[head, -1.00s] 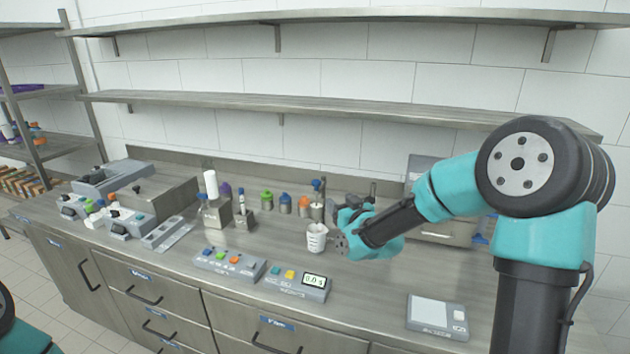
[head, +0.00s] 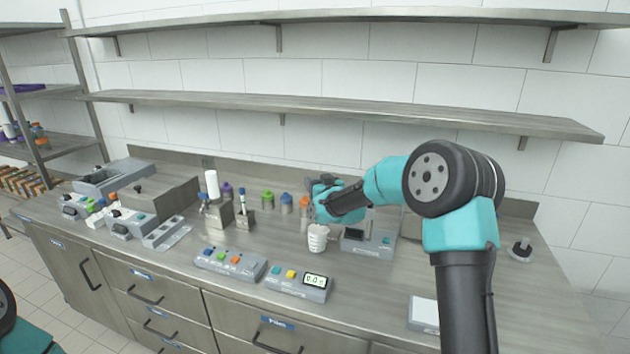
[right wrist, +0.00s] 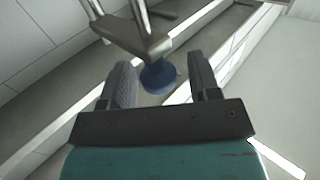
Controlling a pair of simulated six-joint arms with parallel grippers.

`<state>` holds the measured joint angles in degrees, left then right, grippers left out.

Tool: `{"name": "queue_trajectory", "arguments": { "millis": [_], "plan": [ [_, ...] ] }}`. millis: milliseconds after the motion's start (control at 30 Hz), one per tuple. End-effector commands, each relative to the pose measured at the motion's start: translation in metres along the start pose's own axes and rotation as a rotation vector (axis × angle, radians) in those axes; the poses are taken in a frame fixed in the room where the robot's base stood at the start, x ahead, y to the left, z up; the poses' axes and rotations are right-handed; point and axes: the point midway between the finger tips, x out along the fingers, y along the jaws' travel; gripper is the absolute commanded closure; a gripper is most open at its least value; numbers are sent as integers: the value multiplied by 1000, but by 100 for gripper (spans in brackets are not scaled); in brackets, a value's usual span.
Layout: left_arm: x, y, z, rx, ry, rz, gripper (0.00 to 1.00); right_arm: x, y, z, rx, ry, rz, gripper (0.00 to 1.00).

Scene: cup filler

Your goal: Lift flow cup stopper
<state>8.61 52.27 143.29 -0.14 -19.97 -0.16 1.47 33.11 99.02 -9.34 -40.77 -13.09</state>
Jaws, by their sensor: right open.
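The flow cup stopper appears as a blue round knob (right wrist: 160,76) in the right wrist view, between the two fingers and just beyond their tips, below a grey metal frame (right wrist: 135,25). My right gripper (right wrist: 162,85) is open, with a gap on both sides of the knob. In the head view my right gripper (head: 313,184) is at the back of the bench, above the white beaker (head: 317,238). It hides the flow cup and stopper there. Whether the fingers touch the stopper cannot be told. My left gripper is out of view.
Capped jars, including a green one (head: 267,199) and a blue one (head: 286,203), stand just left of my right gripper. Button boxes (head: 230,263) and a display unit (head: 300,283) lie in front. A low shelf (head: 330,113) hangs behind.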

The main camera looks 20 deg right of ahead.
Motion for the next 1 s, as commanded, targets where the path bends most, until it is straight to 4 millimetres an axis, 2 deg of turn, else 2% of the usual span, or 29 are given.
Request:
{"name": "queue_trajectory", "arguments": {
  "millis": [200,533,1000],
  "plan": [
    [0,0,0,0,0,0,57,17,0,0,0,1,0,44],
    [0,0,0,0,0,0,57,19,0,0,0,0,0,45],
    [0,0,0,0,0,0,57,19,0,0,0,1,0,90]
  ]
}}
